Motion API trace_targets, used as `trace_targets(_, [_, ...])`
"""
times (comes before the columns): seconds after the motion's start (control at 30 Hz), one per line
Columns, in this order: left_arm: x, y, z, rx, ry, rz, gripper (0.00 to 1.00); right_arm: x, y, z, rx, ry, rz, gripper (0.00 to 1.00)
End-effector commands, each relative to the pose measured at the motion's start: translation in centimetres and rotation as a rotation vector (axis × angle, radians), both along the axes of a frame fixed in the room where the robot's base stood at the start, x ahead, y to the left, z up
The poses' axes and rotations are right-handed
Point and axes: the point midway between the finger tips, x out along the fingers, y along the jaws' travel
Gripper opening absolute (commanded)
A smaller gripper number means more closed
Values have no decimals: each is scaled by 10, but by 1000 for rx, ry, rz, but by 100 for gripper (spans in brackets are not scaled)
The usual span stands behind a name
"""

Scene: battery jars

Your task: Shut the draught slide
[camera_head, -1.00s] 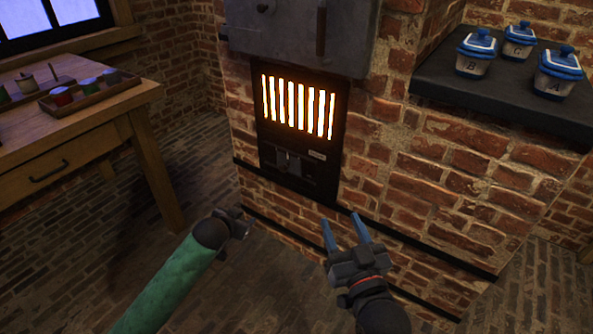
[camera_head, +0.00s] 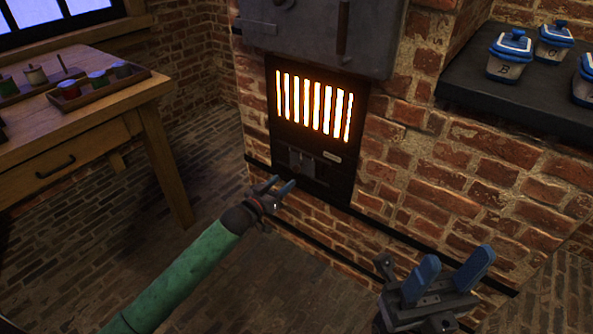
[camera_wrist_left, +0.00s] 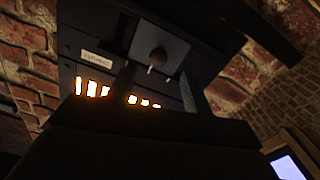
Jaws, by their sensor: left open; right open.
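The draught slide (camera_head: 301,161) is a small grey metal plate low on the dark stove front, under the glowing grate (camera_head: 312,105). A small pale label (camera_head: 332,156) sits to its right. In the left wrist view the slide plate (camera_wrist_left: 172,46) carries a round dark knob (camera_wrist_left: 158,57). My left gripper (camera_head: 278,185) is open and empty, just below and in front of the slide. In the left wrist view its fingers stand either side of the knob, which lies ahead and seems apart from them. My right gripper (camera_head: 458,254) is open and empty, at the lower right, away from the slide.
A heavy grey stove door (camera_head: 310,35) hangs above the grate. Brickwork (camera_head: 420,190) surrounds the front. Blue-lidded jars (camera_head: 510,57) stand on a dark shelf (camera_head: 465,90) at right. A wooden table (camera_head: 85,120) with a tray of small pots stands at left. The brick floor between is clear.

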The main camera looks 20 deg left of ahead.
Motion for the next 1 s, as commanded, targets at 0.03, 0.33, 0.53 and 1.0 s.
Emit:
trace_targets(0.03, [0,-1,1,-14,-3,-2,50,-3,-1,0,7,-13,-1,50])
trace_targets(0.33, [20,-8,0,-31,3,-2,50,-2,1,-4,11,-12,13,50])
trace_targets(0.53, [44,-16,0,-29,4,-1,50,-1,2,-7,17,-13,28,50])
trace_targets(1.0, [73,-27,1,-29,6,-2,50,-1,4,-13,7,-11,31,50])
